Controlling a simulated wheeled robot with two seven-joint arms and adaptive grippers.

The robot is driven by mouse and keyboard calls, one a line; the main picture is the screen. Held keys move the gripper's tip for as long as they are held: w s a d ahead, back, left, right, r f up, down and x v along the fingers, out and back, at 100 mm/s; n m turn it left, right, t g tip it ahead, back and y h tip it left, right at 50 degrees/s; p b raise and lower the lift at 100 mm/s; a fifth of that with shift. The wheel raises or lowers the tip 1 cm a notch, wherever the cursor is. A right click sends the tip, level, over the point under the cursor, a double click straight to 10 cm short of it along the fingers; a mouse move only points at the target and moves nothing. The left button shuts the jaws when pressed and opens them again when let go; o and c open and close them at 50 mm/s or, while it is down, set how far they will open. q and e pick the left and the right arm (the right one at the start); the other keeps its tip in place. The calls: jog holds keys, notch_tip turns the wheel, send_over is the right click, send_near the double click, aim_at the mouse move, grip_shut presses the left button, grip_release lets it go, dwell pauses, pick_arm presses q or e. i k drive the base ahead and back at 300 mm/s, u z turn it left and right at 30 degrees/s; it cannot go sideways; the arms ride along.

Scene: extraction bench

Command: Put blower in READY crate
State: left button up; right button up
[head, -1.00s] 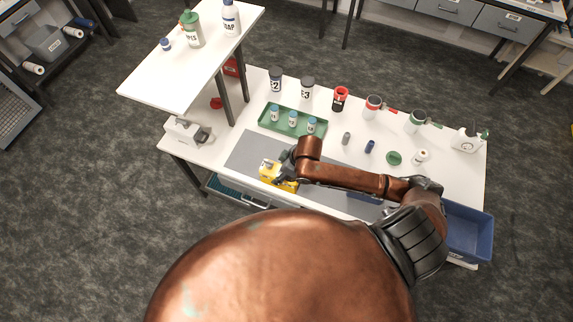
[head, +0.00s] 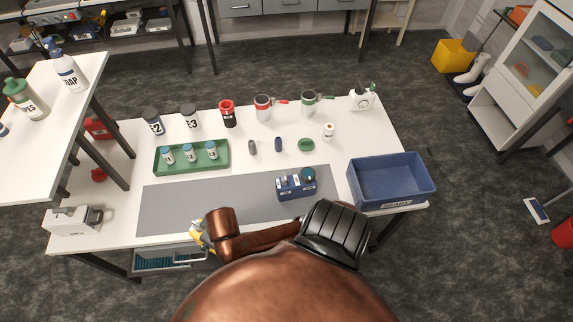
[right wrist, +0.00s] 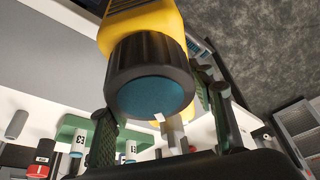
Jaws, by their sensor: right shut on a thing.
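The READY crate (head: 391,181) is an open blue bin at the right end of the bench, with nothing visible inside. My right gripper (head: 199,238) is at the bench's front edge, left of the crate, mostly hidden by my arm. It is shut on the yellow blower (head: 196,228). In the right wrist view the blower (right wrist: 150,85) has a yellow body and a black collar around a teal round end, between the two fingers. My left gripper is not in view.
A blue device (head: 296,185) stands on the grey mat (head: 180,205) between gripper and crate. A green tray (head: 191,157) holds small bottles. Several jars and cups line the back. A white device (head: 74,220) stands at the left end. A raised white shelf (head: 50,125) overhangs the left side.

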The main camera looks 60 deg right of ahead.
aim_at(374, 189)
jog(key=u, duration=0.75)
jog(key=k, duration=1)
jog(key=u, duration=0.5)
jog(key=k, duration=1.05)
jog(key=z, duration=1.15)
jog(key=k, duration=0.75)
jog(key=z, duration=0.75)
